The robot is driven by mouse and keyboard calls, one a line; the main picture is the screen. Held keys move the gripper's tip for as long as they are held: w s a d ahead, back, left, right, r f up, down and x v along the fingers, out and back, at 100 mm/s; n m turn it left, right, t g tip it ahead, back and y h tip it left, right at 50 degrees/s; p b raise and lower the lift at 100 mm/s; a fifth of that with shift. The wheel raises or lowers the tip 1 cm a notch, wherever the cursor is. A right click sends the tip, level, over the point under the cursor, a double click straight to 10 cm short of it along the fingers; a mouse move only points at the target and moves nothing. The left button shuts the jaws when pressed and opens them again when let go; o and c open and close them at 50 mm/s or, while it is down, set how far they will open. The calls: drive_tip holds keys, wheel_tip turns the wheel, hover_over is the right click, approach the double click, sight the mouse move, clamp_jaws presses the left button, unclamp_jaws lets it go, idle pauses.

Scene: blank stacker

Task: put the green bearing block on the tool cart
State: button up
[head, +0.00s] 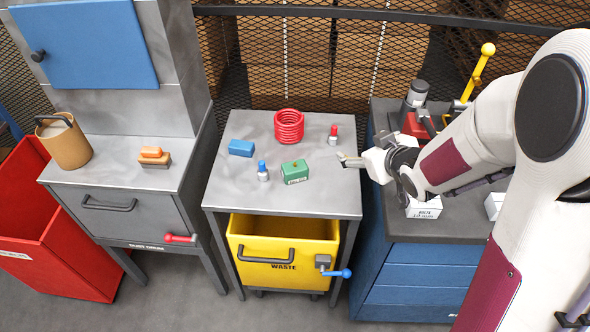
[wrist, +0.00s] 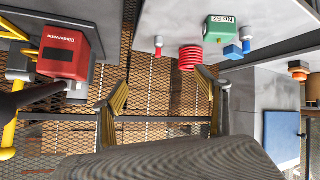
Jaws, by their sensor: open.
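The green bearing block (head: 294,172) sits upright on the grey top of the middle table (head: 225,190). It also shows in the wrist view (wrist: 219,29), near the top, with a white label. The tool cart (head: 415,275) appears to be the blue drawer unit at the right with a dark top. My gripper (head: 346,159) is over the gap between the table's right edge and the cart, to the right of the green block and apart from it. In the wrist view my gripper (wrist: 162,88) is open, with nothing between its fingers.
Near the block stand a blue block (head: 241,148), a red coil (head: 289,127), a blue-topped piece (head: 263,171) and a red-topped piece (head: 333,135). A white box (head: 424,208) and a red box (wrist: 65,50) occupy the cart. A yellow waste drawer (head: 285,250) projects below the table.

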drive_tip(key=w+a+f+n+y, duration=0.1)
drive_tip(key=a+f+n+y, duration=0.15)
drive_tip(key=a+f, duration=0.3)
drive_tip(key=y, duration=0.4)
approach(296, 164)
drive_tip(key=shift+w+d+r+g+h, duration=0.15)
drive_tip(key=shift+w+g+h, duration=0.15)
drive_tip(key=shift+w, duration=0.35)
drive_tip(key=shift+s+a+f, duration=0.25)
drive_tip(key=shift+a+f, duration=0.1)
drive_tip(key=shift+a, duration=0.1)
drive_tip(key=shift+x, duration=1.3)
drive_tip(key=shift+w+a, duration=0.1)
drive_tip(key=shift+a, duration=0.05)
drive_tip(key=shift+r+x, duration=0.2)
drive_tip(key=shift+x, duration=2.25)
drive_tip(key=shift+w, duration=0.1)
